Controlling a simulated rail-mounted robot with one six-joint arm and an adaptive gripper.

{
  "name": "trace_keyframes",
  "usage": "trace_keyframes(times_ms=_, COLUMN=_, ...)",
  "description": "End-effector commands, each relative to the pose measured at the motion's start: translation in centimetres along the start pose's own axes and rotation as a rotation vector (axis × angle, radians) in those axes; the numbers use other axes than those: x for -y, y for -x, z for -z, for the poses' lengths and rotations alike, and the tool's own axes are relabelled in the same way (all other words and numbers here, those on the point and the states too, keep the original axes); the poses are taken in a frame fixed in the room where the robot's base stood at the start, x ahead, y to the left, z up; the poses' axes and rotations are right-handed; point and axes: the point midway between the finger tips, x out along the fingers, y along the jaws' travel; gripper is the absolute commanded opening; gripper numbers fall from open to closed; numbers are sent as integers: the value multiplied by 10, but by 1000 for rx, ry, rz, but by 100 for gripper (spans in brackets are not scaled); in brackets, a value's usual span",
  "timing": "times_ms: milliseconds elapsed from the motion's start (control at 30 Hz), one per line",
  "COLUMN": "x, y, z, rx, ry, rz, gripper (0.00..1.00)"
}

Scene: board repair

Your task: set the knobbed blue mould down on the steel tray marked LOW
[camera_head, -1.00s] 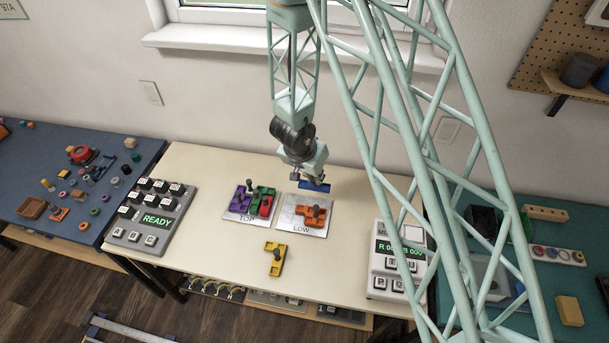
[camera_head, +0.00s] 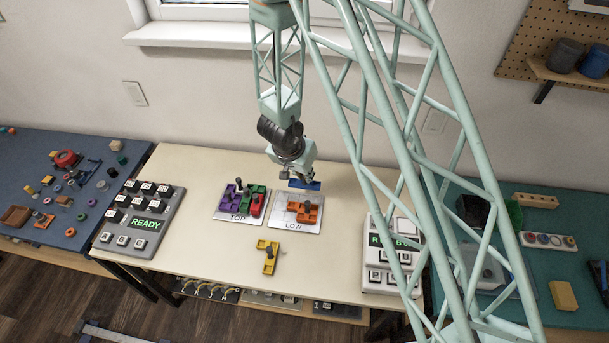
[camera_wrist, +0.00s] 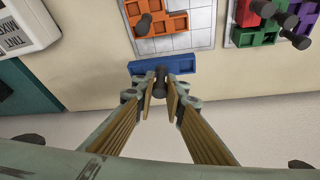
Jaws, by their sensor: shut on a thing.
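The blue mould (camera_head: 304,185) is a straight bar at the back edge of the LOW tray in the head view. In the wrist view the blue mould (camera_wrist: 178,66) lies across my fingertips, just off the gridded tray. My gripper (camera_wrist: 160,84) is shut on its dark knob (camera_wrist: 160,72); it also shows in the head view (camera_head: 302,178). Whether the mould touches any surface is hard to tell. The steel LOW tray (camera_head: 281,222) bears an orange mould (camera_head: 304,212) with a dark knob; the tray's grid (camera_wrist: 196,35) shows bare squares beside that orange mould (camera_wrist: 170,24).
The TOP tray (camera_head: 222,213) holds purple, green and red moulds, left of LOW. A yellow mould (camera_head: 269,262) lies on the cream table (camera_head: 200,265) in front. A READY keypad (camera_head: 140,215) stands at left, another device (camera_head: 385,275) at right.

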Motion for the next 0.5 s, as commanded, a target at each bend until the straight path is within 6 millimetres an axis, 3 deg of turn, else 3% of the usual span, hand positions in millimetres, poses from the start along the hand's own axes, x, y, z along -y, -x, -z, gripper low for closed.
trace_keyframes(times_ms=500, x=0, y=-30, z=-12, rx=0, ry=-2, rz=0, gripper=1)
